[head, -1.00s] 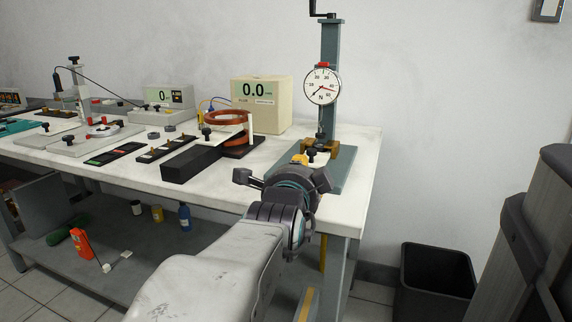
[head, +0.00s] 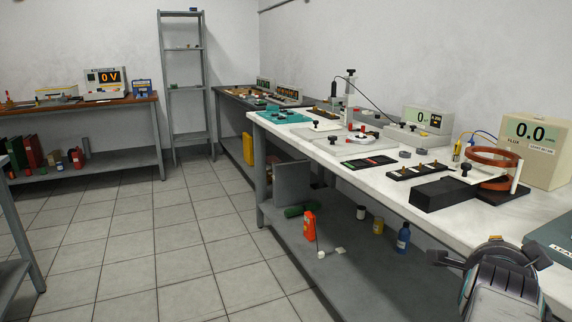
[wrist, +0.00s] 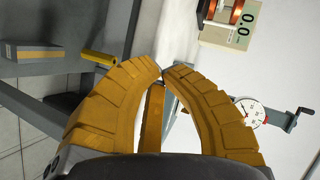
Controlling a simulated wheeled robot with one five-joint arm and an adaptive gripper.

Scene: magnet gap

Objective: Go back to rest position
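My gripper (wrist: 161,71) shows in the wrist view with its two curved yellow fingers brought together at the tips. Nothing is visibly held between them. A yellow strip shows in the gap below the tips; I cannot tell what it belongs to. In the head view my forearm and wrist (head: 502,268) are at the lower right, over the front edge of the white workbench (head: 345,178). The fingers are hidden there.
The bench holds a copper coil (head: 493,157), a black block (head: 442,194) and a beige meter box (head: 537,147). The wrist view shows a dial gauge (wrist: 250,112) on a stand. Open tiled floor (head: 180,240) lies left of the bench. A grey shelf rack (head: 186,90) stands at the back.

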